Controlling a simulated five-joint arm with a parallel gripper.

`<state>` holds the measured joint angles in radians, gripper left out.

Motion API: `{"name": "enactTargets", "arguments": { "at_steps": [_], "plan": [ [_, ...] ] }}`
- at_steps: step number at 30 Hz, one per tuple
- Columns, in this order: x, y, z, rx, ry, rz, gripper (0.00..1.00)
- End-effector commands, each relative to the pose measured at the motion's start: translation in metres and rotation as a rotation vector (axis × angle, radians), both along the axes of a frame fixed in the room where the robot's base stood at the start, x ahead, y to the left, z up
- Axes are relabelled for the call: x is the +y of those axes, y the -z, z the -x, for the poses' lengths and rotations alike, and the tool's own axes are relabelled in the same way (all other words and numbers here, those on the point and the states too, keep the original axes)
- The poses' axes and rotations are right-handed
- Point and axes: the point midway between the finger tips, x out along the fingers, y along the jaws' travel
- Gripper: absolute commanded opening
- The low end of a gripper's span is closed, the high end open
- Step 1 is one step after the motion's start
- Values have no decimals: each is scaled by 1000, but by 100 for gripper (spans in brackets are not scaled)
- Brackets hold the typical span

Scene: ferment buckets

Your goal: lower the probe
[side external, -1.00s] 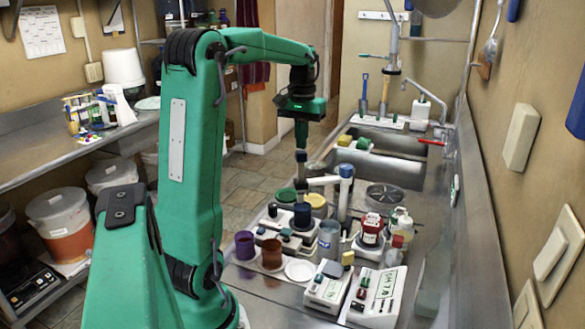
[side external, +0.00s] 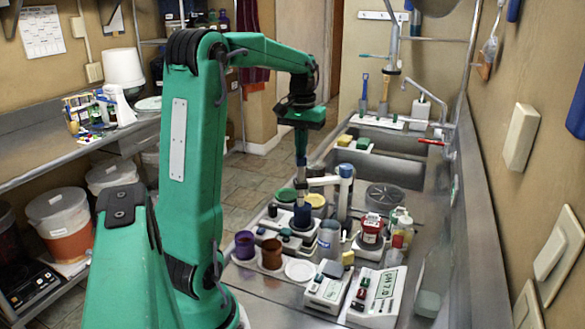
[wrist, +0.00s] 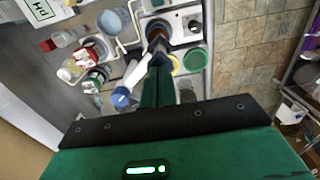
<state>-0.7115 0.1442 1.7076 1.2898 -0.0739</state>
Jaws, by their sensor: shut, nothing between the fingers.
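A white stand with a blue cap (side external: 346,170) rises beside the sink counter, and a pale arm (side external: 322,181) reaches left from it. In the wrist view the blue cap (wrist: 119,98) is left of my fingers. A dark blue cylinder (side external: 302,215) is below the arm's left end; I cannot tell whether it is the probe or a cup. My gripper (side external: 301,162) points down, shut and empty, its tips just above or at the arm's left end. In the wrist view my gripper (wrist: 157,52) hides part of what lies under it. Contact is unclear.
A green lid (side external: 286,196) and a yellow disc (side external: 316,200) are close by. Purple (side external: 245,245) and brown (side external: 271,253) cups stand to the front left. A red-labelled jar (side external: 372,230) and a pH meter (side external: 377,290) crowd the right. The sink (side external: 375,170) lies behind.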

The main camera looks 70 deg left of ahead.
Motion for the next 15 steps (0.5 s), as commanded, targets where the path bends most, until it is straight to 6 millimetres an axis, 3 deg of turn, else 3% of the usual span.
{"name": "enactTargets", "arguments": {
  "at_steps": [15],
  "plan": [
    [0, 11, 0, 1, 0, 1, 0]
  ]
}}
